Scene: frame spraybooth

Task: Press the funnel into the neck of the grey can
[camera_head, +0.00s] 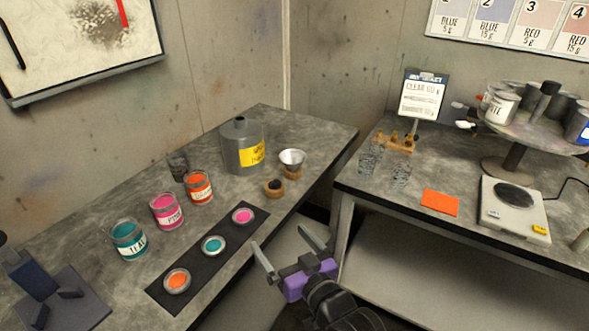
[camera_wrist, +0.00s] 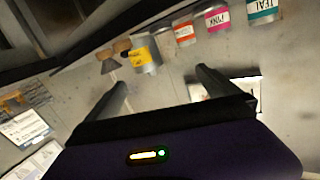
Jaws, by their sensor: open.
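The grey can (camera_head: 236,152) with a yellow label stands upright toward the back of the left bench. Its short neck shows on top with no funnel in it. The funnel (camera_head: 292,158), a pale metal cone, sits in a wooden ring stand right of the can. My gripper (camera_head: 287,254) is open and empty, in front of the bench's right edge, apart from both. In the wrist view, the gripper (camera_wrist: 160,85) fingers are spread, with the can (camera_wrist: 145,60) and the funnel (camera_wrist: 109,62) beyond them, tilted in the picture.
A second wooden ring (camera_head: 274,188) holds a dark piece near the funnel. Teal (camera_head: 128,240), pink (camera_head: 166,211) and orange (camera_head: 199,187) paint jars stand left of a black mat (camera_head: 208,256) with lids. A gap separates the left bench from the right bench (camera_head: 380,191).

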